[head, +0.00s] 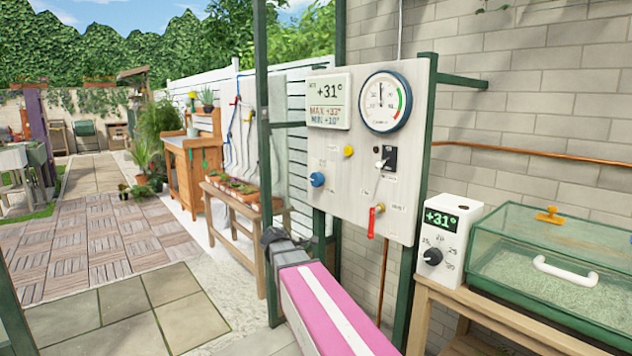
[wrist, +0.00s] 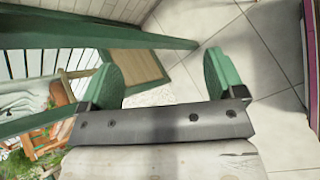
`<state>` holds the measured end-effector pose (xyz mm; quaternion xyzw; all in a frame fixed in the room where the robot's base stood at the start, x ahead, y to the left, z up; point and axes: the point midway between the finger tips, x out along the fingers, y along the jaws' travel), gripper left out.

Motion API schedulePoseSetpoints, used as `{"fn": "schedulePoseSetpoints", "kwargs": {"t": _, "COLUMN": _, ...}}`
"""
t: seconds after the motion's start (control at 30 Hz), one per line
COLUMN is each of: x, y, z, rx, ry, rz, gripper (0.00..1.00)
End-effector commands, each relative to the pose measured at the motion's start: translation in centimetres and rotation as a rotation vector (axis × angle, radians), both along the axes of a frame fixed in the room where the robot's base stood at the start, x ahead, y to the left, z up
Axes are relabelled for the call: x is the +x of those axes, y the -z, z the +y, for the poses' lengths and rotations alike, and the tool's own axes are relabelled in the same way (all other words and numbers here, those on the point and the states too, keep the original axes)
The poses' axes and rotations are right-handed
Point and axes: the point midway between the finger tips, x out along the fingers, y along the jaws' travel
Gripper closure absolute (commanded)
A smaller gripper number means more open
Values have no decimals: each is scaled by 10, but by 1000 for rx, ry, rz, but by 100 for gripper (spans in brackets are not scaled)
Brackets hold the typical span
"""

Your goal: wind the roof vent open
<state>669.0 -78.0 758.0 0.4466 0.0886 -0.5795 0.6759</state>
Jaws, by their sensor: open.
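No roof vent and no winding handle that I can make out shows in either view. The white control board (head: 345,215) stands upright on green posts in the head view. It carries a blue knob (head: 317,180), a yellow button (head: 349,151), a black switch (head: 389,158) and a red lever (head: 372,222). My gripper (wrist: 163,82) is open in the wrist view, its two green fingers spread wide with nothing between them. Pale floor tiles and a wooden surface lie beyond the fingers. In the head view my pink and white arm reaches toward the board's lower left; I cannot make out the fingers there.
A white control box (head: 451,232) and a glass-lidded propagator (head: 560,262) stand on a wooden bench at right. A potting table (head: 236,203) stands left of the board. Green frame posts (head: 264,120) rise near the arm. Paving at left is open.

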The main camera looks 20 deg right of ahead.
Motion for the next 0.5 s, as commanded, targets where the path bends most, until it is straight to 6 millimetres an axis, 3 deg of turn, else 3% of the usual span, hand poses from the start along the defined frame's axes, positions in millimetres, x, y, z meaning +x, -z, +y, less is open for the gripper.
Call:
{"fn": "schedulePoseSetpoints", "kwargs": {"t": 0.03, "x": 26, "y": -32, "z": -1, "rx": -121, "ry": -76, "rz": 39, "gripper": 12}}
{"fn": "schedulePoseSetpoints", "kwargs": {"t": 0.1, "x": 48, "y": -76, "z": -3, "rx": -300, "ry": -168, "rz": 118, "gripper": 12}}
{"fn": "schedulePoseSetpoints", "kwargs": {"t": 0.3, "x": 88, "y": -185, "z": 2, "rx": -719, "ry": -295, "rz": 339, "gripper": 12}}
{"fn": "schedulePoseSetpoints", "kwargs": {"t": 0.4, "x": 96, "y": -218, "z": 5, "rx": -843, "ry": -310, "rz": 420, "gripper": 12}}
{"fn": "schedulePoseSetpoints", "kwargs": {"t": 0.5, "x": 100, "y": -237, "z": 7, "rx": -910, "ry": -313, "rz": 469, "gripper": 12}}
